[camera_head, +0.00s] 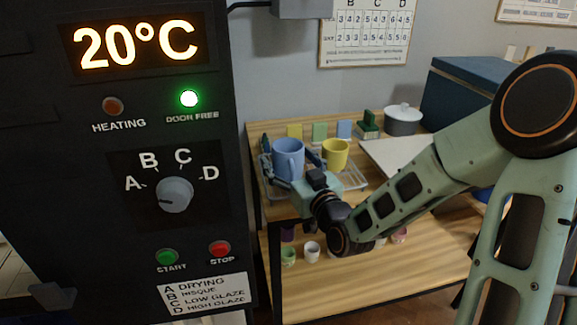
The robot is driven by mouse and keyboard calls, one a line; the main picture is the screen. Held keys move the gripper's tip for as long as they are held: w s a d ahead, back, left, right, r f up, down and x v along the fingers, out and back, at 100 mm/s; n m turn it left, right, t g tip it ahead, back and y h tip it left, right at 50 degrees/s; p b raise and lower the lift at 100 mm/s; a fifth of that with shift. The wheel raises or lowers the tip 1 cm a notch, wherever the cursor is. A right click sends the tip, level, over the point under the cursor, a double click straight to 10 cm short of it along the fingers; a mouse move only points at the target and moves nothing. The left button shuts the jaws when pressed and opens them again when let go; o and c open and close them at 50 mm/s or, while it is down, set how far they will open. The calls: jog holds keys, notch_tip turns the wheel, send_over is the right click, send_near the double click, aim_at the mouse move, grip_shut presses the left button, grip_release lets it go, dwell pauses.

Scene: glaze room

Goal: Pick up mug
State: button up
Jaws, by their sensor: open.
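A blue mug (289,160) stands at the left of a wire rack (352,181) on the wooden table. A yellow mug (336,153) stands just to its right on the rack. My gripper (288,162) is open at the blue mug, with one finger visible on the mug's left side and the other on its right. I cannot tell whether the fingers touch it. My gripper's palm hides part of the rack and the lower right of the blue mug.
A black kiln panel (120,240) with a dial fills the left, close to the table. Behind the mugs stand coloured tiles (319,132) and a grey lidded pot (403,120). A blue box (455,95) is at the right. Small cups (311,250) stand on the lower shelf.

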jog(key=shift+c, duration=0.5)
jog(key=c, duration=1.3)
jog(key=shift+c, duration=0.5)
jog(key=shift+r, duration=0.15)
